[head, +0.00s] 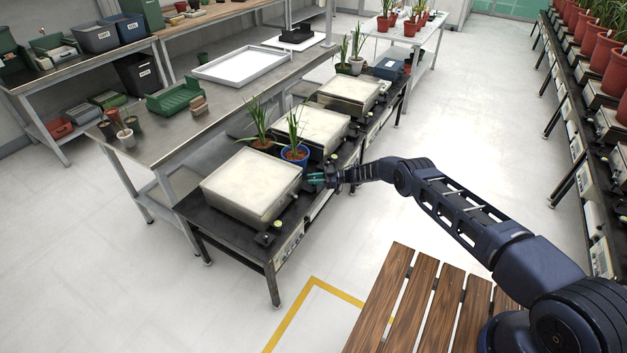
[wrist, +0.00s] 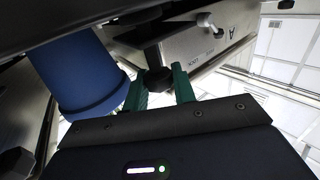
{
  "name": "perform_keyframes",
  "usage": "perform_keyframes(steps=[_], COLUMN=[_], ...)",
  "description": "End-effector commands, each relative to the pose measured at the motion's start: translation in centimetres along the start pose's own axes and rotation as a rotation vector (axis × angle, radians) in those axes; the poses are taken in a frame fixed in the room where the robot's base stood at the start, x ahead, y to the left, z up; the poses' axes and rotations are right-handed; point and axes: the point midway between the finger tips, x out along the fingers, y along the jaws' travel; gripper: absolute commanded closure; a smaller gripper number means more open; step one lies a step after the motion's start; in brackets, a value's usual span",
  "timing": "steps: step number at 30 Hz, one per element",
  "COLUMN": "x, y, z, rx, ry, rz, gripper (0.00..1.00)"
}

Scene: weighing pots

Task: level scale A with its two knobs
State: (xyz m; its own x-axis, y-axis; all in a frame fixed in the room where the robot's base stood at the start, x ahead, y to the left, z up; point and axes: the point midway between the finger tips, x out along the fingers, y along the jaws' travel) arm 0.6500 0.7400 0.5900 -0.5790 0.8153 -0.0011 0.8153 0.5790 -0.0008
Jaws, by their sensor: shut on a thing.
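The nearest scale (head: 250,186) has a broad pale pan on a dark bench, with a black front knob (head: 264,239) near its front corner. My gripper (head: 314,181) is at that scale's far right corner, by the bench edge. In the wrist view, its green fingers (wrist: 160,92) are shut on a black knob (wrist: 156,79) below a metal panel (wrist: 205,42). The gripped knob is hidden in the head view. I cannot read a level on the scale.
A blue pot (head: 295,154) with a plant stands close beside my gripper; it also shows in the wrist view (wrist: 85,72). Two more scales, a middle one (head: 309,130) and a far one (head: 348,94), follow behind. A slatted wooden surface (head: 386,298) is in front. The aisle floor is clear.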

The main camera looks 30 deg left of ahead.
Motion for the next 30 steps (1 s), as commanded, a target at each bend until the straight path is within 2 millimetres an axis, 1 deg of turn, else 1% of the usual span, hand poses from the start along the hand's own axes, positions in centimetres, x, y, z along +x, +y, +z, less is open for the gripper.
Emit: perform_keyframes(steps=[10, 26, 27, 30], x=[0.14, 0.17, 0.18, 0.15], y=[-0.06, -0.04, -0.04, -0.03], z=[0.01, -0.06, -0.06, -0.06], rx=[-0.001, 0.000, 0.000, -0.001], ry=[0.001, 0.002, 0.002, 0.002], rz=[-0.071, -0.082, -0.082, -0.081], gripper=[0.96, 0.96, 0.70, 0.53])
